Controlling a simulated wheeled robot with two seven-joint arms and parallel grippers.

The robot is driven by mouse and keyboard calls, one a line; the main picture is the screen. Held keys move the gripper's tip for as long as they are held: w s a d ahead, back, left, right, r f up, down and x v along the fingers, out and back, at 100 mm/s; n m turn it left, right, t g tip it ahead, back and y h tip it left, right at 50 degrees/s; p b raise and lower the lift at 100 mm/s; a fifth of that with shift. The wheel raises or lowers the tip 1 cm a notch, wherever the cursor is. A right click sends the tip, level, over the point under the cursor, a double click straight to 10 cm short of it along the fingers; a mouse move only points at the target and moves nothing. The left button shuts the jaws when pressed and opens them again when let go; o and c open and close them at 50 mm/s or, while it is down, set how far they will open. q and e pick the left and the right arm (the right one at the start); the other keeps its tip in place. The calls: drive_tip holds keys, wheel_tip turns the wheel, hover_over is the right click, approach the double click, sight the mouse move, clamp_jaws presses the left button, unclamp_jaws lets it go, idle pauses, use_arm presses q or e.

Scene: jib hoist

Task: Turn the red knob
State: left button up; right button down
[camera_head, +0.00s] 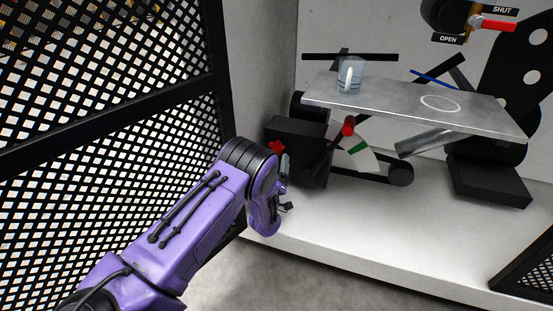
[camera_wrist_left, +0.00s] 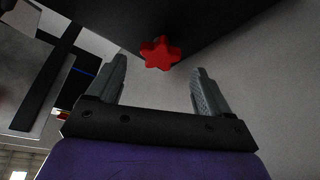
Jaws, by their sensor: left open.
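The red knob (camera_head: 276,147) is a star-shaped knob on the side of a black box (camera_head: 310,135) below the grey tabletop. In the left wrist view the red knob (camera_wrist_left: 160,53) shows just beyond the fingertips, between their lines, nearer the left finger. My left gripper (camera_wrist_left: 160,75) is open, with nothing between its fingers. In the head view my left gripper (camera_head: 286,175) is beside the black box, close to the knob, and my purple wrist partly hides it. My right gripper is not in view.
A grey tabletop (camera_head: 470,113) above holds a clear cup (camera_head: 351,76) and a white ring mark. A red-tipped lever (camera_head: 348,127) stands right of the box. A red-handled valve (camera_head: 497,24) is at upper right. Black mesh panels (camera_head: 110,110) stand at left.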

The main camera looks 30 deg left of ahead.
sight(277, 150)
use_arm(q)
drive_tip(key=b+x, duration=0.1)
drive_tip(key=x, duration=0.4)
drive_tip(key=shift+w, duration=0.1)
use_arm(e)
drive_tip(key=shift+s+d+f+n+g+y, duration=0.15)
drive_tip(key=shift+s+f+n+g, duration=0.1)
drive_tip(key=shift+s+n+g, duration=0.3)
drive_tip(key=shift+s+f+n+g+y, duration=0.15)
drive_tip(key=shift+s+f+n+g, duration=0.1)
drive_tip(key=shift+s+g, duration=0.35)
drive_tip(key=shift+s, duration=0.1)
